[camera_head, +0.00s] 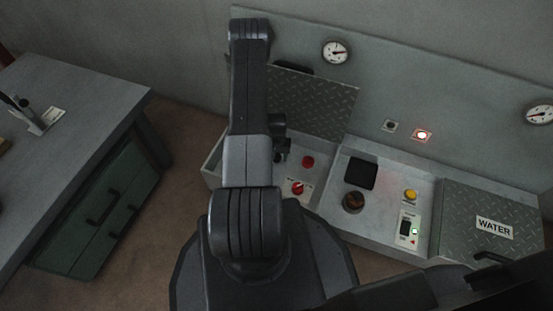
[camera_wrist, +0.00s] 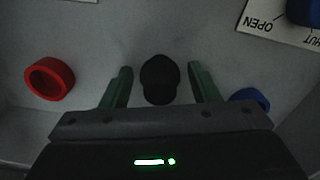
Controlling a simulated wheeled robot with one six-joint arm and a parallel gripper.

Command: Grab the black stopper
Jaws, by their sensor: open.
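The black stopper (camera_wrist: 160,82) is a dark, rounded piece in the middle of the wrist view. It stands out against a grey panel. My gripper (camera_wrist: 160,69) is open, with one green finger on each side of the stopper. A gap shows between the stopper and each finger, so neither seems to touch it. In the head view my arm covers part of the left compartment, and I cannot make out the stopper there.
A red ring-like part (camera_wrist: 50,78) lies left of the fingers. A blue part (camera_wrist: 250,98) is close to the right finger. A blue knob (camera_wrist: 304,12) sits by an OPEN/SHUT label (camera_wrist: 268,22). A raised tread-plate lid (camera_head: 322,103) stands behind the compartment; a WATER lid (camera_head: 480,205) is closed.

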